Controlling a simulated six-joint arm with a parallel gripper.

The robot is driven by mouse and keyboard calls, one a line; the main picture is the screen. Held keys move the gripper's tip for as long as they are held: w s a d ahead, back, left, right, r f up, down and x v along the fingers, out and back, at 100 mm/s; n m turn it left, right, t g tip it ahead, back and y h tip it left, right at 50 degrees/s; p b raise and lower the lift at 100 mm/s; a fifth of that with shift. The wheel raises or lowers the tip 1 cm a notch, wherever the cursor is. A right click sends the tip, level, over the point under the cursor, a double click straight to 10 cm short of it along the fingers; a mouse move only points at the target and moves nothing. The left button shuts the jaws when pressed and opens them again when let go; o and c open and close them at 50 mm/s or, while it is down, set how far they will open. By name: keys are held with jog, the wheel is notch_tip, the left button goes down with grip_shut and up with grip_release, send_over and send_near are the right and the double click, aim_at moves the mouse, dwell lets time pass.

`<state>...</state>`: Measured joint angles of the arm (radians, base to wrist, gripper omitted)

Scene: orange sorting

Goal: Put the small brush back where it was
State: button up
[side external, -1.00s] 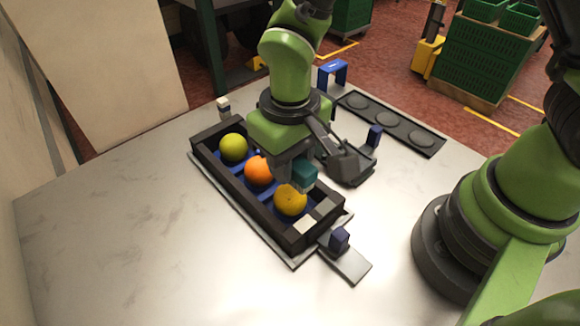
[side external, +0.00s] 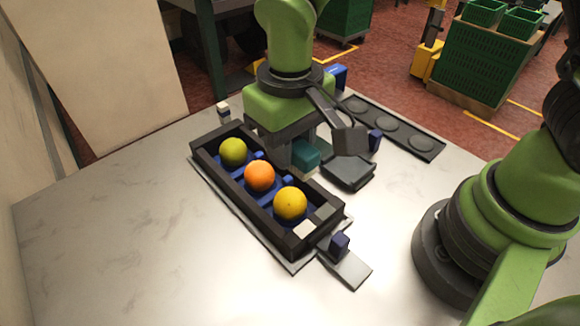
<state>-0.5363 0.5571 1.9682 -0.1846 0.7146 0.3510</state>
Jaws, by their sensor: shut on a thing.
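My gripper (side external: 290,160) is over the far side of the black tray, shut on a teal block-like thing, which I take to be the small brush (side external: 306,154). Its bristles cannot be made out, and my gripper body hides part of it. The black tray (side external: 237,199) holds a yellow-green fruit (side external: 233,152), an orange fruit (side external: 259,176) and a yellow-orange fruit (side external: 290,204) in a row. Whether the brush touches anything beneath it cannot be told.
A dark flat stand (side external: 349,173) lies just right of my gripper. A dark strip with round pads (side external: 389,124) and a blue arch (side external: 338,76) are behind. A grey plate with a dark blue block (side external: 340,245) is at the tray's near end. The front table is clear.

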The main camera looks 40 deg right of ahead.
jog(key=r, duration=0.5)
jog(key=shift+w+d, duration=0.3)
jog(key=shift+d, duration=0.1)
jog(key=w+d+m, duration=0.4)
jog(key=w+d, duration=0.1)
jog(key=d, duration=0.6)
jog(key=m, duration=0.8)
send_over(387, 125)
notch_tip(387, 125, down, 10)
jog(key=shift+f, duration=3.2)
jog(key=shift+f, duration=0.4)
